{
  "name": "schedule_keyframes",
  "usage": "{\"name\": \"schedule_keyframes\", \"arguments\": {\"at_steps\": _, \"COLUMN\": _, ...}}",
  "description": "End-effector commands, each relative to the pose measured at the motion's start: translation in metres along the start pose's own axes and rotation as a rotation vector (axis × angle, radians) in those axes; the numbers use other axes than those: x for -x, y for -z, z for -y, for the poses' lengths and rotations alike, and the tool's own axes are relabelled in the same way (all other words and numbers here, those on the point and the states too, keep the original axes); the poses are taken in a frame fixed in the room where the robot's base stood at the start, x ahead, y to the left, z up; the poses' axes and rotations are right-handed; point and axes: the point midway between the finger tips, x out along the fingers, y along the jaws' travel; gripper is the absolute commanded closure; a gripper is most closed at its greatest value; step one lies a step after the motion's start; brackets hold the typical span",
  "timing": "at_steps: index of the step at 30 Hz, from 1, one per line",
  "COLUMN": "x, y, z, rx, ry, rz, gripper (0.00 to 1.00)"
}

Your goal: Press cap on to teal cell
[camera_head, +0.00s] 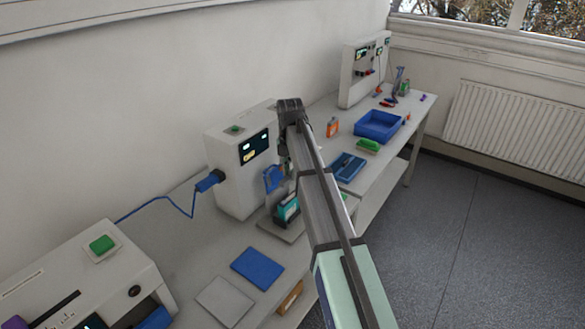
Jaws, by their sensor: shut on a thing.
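The teal cell (286,211) stands in a dark holder on the bench, in front of the white cycler box. My arm partly hides it on the right. My gripper (284,168) points down above the cell, beside the front of the box. It is shut on a blue piece (271,179), which looks like the cap. The blue piece appears above the cell and a little to its left. The fingertips are small and partly hidden, and I cannot tell whether cap and cell touch.
The white cycler box (228,165) stands close behind, with a blue plug (208,181) and cable on its left. A blue mat (257,268) and a grey plate (225,301) lie nearer. Further right are a blue tool tray (348,168), a green block (368,146) and a blue bin (360,133).

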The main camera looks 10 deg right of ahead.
Motion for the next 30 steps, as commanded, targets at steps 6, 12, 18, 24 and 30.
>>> {"name": "schedule_keyframes", "arguments": {"at_steps": 6, "x": -0.018, "y": 0.0, "z": 0.0, "rx": -0.001, "ry": 0.0, "rz": 0.0, "gripper": 0.96}}
{"name": "schedule_keyframes", "arguments": {"at_steps": 12, "x": -0.036, "y": 0.0, "z": 0.0, "rx": -0.002, "ry": 0.0, "rz": 0.0, "gripper": 0.96}}
{"name": "schedule_keyframes", "arguments": {"at_steps": 18, "x": -0.052, "y": 0.0, "z": 0.0, "rx": -0.002, "ry": 0.001, "rz": -0.001, "gripper": 0.96}}
{"name": "schedule_keyframes", "arguments": {"at_steps": 24, "x": -0.064, "y": 0.0, "z": 0.0, "rx": -0.002, "ry": 0.0, "rz": 0.0, "gripper": 0.96}}
{"name": "schedule_keyframes", "arguments": {"at_steps": 30, "x": -0.068, "y": -0.001, "z": -0.001, "rx": -0.002, "ry": 0.0, "rz": 0.0, "gripper": 0.96}}
